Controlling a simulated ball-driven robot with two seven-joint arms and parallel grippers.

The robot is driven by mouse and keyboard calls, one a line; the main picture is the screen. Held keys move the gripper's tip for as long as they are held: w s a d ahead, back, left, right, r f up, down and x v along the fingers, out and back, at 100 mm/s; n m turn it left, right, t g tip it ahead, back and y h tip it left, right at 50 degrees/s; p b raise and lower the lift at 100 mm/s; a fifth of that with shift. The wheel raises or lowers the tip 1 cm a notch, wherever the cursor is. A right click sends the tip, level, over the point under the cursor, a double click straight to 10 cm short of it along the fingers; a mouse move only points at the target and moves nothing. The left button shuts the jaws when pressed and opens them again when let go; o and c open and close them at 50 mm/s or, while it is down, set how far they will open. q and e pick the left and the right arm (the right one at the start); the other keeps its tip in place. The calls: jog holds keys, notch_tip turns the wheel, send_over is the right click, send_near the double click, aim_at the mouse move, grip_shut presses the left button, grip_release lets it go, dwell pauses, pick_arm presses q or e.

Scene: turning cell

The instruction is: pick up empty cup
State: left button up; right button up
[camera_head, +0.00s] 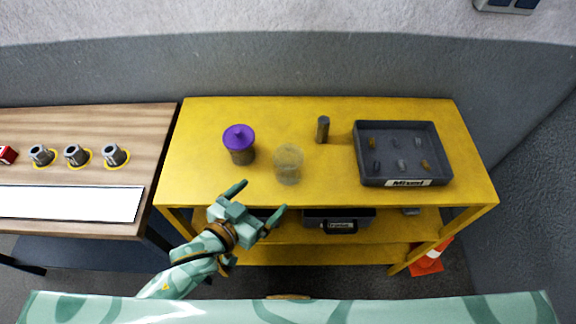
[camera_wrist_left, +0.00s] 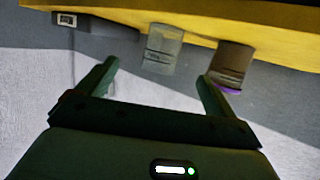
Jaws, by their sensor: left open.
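A clear, see-through cup (camera_head: 288,165) stands upright on the yellow table's top, near its front edge, and looks empty. My left gripper (camera_head: 260,197) is open and empty in front of the table edge, just short of the cup and a little to its left. In the left wrist view, which looks upside down, the clear cup (camera_wrist_left: 162,50) appears beyond and between the two spread fingers (camera_wrist_left: 156,71), apart from both. A brown cup with a purple lid (camera_head: 240,143) stands left of the clear cup; it also shows in the left wrist view (camera_wrist_left: 232,65). My right gripper is not seen.
The yellow table (camera_head: 205,120) also holds a dark cylinder (camera_head: 323,130) and a dark "Mixed" tray (camera_head: 362,178) with several small parts. A wooden bench (camera_head: 150,140) stands left. A dark case (camera_head: 312,222) sits on the lower shelf. An orange cone (camera_head: 427,263) stands on the floor.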

aim_at(282, 177)
pick_arm(q)
jog(key=b+x, duration=0.1)
jog(key=x, duration=0.7)
jog(key=shift+w+f, duration=0.15)
jog(key=shift+w, duration=0.05)
jog(key=b+x, duration=0.1)
jog(key=x, duration=0.4)
jog(key=shift+w, duration=0.4)
jog(key=shift+a, duration=0.1)
jog(key=c, duration=1.1)
